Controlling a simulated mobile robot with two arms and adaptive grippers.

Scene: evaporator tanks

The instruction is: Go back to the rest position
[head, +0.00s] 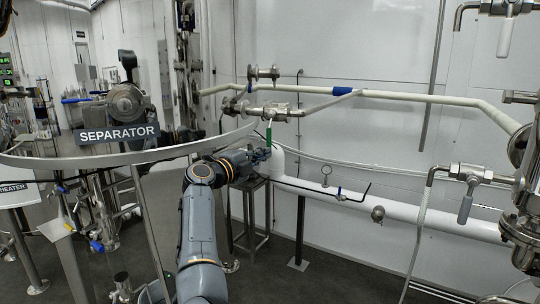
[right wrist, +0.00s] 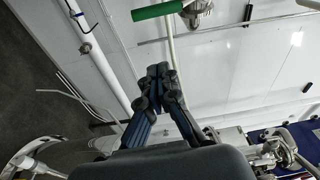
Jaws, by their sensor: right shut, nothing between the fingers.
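My right arm reaches up from the bottom middle of the head view. Its gripper (head: 264,154) is close to the lower end of a green valve handle (head: 268,136), which hangs down from a steel valve on the pipe. In the right wrist view the right gripper (right wrist: 160,72) has its dark fingertips together with nothing between them. The green handle (right wrist: 158,11) lies beyond the fingertips there, with a visible gap in the picture. My left gripper is not seen in either view.
A curved metal rail with a SEPARATOR sign (head: 118,133) crosses left of my right arm. A thick white pipe (head: 400,222) runs along the wall to the right. A metal stand (head: 250,205) is behind the arm. Open grey floor (head: 330,275) shows at lower right.

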